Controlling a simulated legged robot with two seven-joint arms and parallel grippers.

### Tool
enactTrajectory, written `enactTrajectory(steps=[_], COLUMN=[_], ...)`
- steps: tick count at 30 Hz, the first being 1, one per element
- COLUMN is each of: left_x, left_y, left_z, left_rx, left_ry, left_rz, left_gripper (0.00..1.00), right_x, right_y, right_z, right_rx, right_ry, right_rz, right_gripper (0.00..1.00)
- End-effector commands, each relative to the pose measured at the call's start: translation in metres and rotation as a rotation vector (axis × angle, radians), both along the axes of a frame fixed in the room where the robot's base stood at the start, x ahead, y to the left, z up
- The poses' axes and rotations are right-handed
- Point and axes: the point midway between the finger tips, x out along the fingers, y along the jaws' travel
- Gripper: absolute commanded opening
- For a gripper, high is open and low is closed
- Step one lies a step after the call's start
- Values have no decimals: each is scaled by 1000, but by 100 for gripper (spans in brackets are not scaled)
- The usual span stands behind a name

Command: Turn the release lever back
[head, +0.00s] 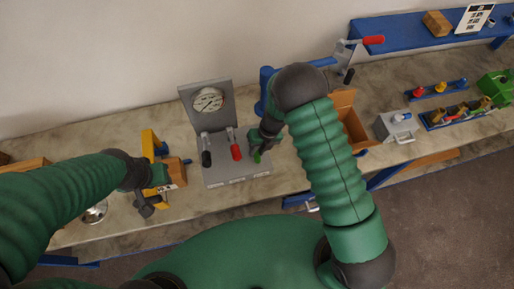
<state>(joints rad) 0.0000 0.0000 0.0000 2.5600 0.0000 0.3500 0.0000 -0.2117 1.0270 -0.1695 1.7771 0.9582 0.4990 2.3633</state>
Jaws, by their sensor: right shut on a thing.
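A grey lever stand (226,172) with an upright back plate and a round gauge (208,101) stands on the bench. On its base are a lever with a black handle (206,158), a lever with a red handle (236,152) and, at the right, a green handle (257,157). The picture does not show which one is the release lever. My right gripper (259,147) is at the green handle and shut on it, hiding most of that lever. My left gripper (147,203) is left of the stand, apart from it; its fingers are too small to read.
A yellow frame (149,142) and a wooden block (176,172) are beside my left gripper. To the right are an open brown box (354,126), a grey box (396,125) and racks of coloured parts (460,112). A blue shelf (400,30) runs behind.

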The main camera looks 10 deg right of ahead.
Motion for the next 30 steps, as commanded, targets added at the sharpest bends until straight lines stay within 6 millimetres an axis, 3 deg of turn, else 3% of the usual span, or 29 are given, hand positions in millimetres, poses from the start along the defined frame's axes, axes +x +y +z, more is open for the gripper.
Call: enactTrajectory(steps=[1, 10, 11, 16, 25, 30], left_x=[0, 0, 0, 0, 0, 0], left_y=[0, 0, 0, 0, 0, 0], left_z=[0, -1, -1, -1, -1, -6], left_rx=[0, 0, 0, 0, 0, 0], left_ry=[0, 0, 0, 0, 0, 0], left_rz=[0, 0, 0, 0, 0, 0], left_gripper=[36, 36, 36, 36, 36, 36], right_x=[-9, -10, -10, -7, -3, -2], right_y=[0, 2, 2, 2, 2, -3], right_z=[-5, -5, -5, -4, -2, 21], right_rx=[1, 2, 2, 2, 2, 2], right_ry=[21, 23, 24, 18, 13, 8], right_rz=[-3, -1, -1, -1, -1, -1], right_gripper=[0, 0, 24, 45, 45, 45])
